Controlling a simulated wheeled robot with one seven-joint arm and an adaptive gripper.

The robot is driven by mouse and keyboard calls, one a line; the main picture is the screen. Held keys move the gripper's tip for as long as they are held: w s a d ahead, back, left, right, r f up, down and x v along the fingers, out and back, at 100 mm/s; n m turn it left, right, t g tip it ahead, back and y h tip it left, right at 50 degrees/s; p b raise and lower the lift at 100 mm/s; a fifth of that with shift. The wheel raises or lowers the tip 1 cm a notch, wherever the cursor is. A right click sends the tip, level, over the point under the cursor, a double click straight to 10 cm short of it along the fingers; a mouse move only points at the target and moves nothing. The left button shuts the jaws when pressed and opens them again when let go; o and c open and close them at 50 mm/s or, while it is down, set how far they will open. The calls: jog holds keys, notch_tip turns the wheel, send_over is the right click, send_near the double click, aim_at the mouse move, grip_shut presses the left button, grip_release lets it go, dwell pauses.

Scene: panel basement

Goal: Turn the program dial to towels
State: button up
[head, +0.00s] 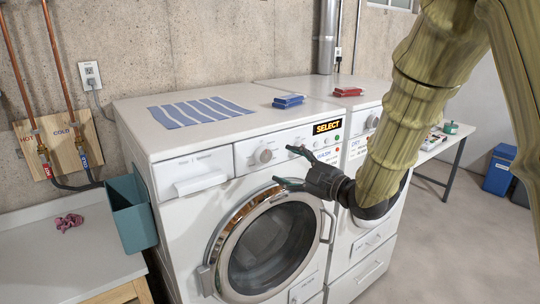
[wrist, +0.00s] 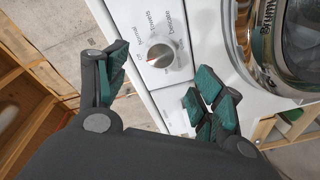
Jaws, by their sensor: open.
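The program dial (head: 263,156) is a round silver knob on the white control panel of the left washing machine (head: 190,221). A display (head: 327,127) on the panel reads SELECT. My gripper (head: 284,166) is open and empty in front of the panel, just right of the dial in the head view. In the wrist view its fingertips (wrist: 157,88) stand apart on either side, with the dial beyond the gap between them.
The round door (head: 268,249) lies below the panel. A detergent drawer (head: 193,174) is left of the dial. A teal bin (head: 131,213) hangs at the washer's left side. A striped cloth (head: 200,111) and blue box (head: 288,101) lie on top. A second machine stands right.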

aim_at(267, 156)
jog(key=p+x, duration=0.2)
jog(key=x, duration=0.5)
jog(key=shift+w+a+p, duration=0.25)
jog(key=shift+p, duration=0.05)
jog(key=c, duration=1)
